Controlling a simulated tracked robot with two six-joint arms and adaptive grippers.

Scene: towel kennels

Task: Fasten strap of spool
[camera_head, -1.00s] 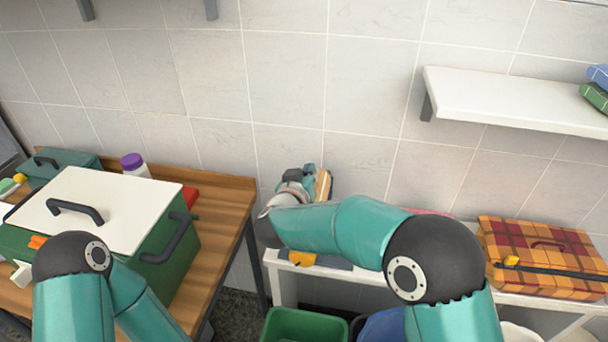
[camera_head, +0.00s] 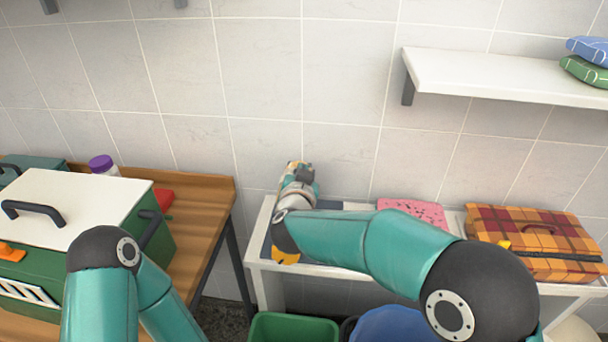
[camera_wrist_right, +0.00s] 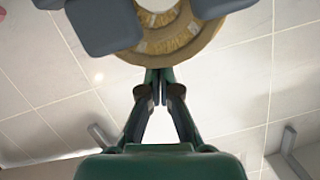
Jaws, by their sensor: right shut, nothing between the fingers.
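The spool (camera_wrist_right: 190,42) shows in the right wrist view as a round tan flange at the top, partly cut off by the frame. Dark grey-blue blocks (camera_wrist_right: 103,22) lie across it; I cannot tell whether they belong to its strap. My right gripper (camera_wrist_right: 160,76) is shut and empty, its fingertips together at or just short of the flange's lower edge. In the head view the right gripper (camera_head: 304,174) is above the back left of the white bench, and my own wrist hides most of what is there. My left gripper is out of view; only its arm shows.
The white bench (camera_head: 262,252) holds a pink speckled item (camera_head: 412,212) and a plaid case (camera_head: 538,246). A green bin (camera_head: 293,328) and a blue bin (camera_head: 392,326) stand below. A wooden table (camera_head: 200,232) with a green box (camera_head: 158,246) is at left. A wall shelf (camera_head: 490,76) is above right.

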